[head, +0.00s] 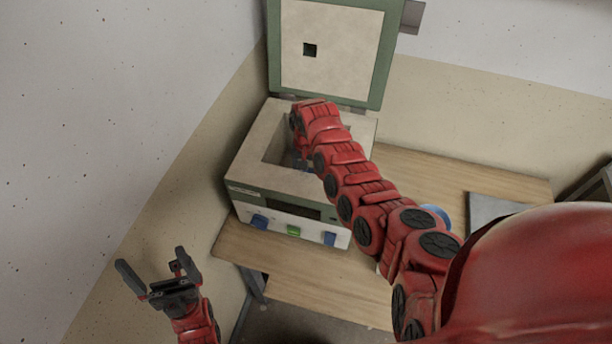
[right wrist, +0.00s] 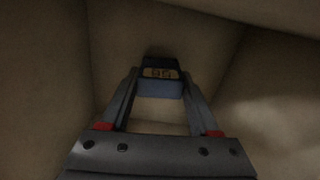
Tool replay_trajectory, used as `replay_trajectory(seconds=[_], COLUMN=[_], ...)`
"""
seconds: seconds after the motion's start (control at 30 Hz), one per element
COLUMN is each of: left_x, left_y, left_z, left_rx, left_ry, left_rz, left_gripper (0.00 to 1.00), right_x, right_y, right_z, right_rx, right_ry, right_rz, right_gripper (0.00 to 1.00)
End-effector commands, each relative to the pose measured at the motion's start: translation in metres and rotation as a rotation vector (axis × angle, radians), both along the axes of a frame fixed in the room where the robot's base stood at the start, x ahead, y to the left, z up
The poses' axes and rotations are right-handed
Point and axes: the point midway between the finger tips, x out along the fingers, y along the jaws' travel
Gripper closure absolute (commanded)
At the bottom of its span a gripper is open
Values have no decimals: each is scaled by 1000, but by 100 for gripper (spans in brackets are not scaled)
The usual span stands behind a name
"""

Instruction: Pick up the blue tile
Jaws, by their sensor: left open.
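The blue tile (right wrist: 160,88) shows in the right wrist view, with a dark upper part and a tan label with letters. It is between the fingertips of my right gripper (right wrist: 160,80), which touch its two sides. In the head view my right arm reaches down into the open kiln (head: 243,160), and its own links hide most of the gripper there. My left gripper (head: 150,258) is open and empty, at the lower left, away from the kiln and table.
The kiln's lid (head: 340,50) stands open at the back. The kiln's pale inner walls rise closely around my right gripper. A grey slab (head: 490,207) lies on the wooden table (head: 430,172) to the right. A blue round thing (head: 437,213) is partly hidden behind my right arm.

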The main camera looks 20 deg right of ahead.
Motion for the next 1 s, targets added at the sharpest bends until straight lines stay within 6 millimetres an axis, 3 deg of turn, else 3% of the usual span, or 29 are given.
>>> replay_trajectory(seconds=[0.03, 0.3, 0.7, 0.87, 1.0], left_x=[0, 0, 0, 0, 0], left_y=[0, 0, 0, 0, 0], left_z=[0, 0, -3, -10, -22], left_rx=[0, 0, 0, 0, 0], left_ry=[0, 0, 0, 0, 0], left_rz=[0, 0, 0, 0, 0], left_gripper=[0, 0, 0, 0, 0], right_x=[0, 0, 2, 2, 2], right_y=[0, 0, 0, 0, 1], right_z=[0, 0, 5, 17, 39], right_rx=[0, 0, -1, -1, -1], right_ry=[0, 0, -4, -6, -8], right_rz=[0, 0, 0, 0, 1], right_gripper=[55, 100, 100, 100, 100])
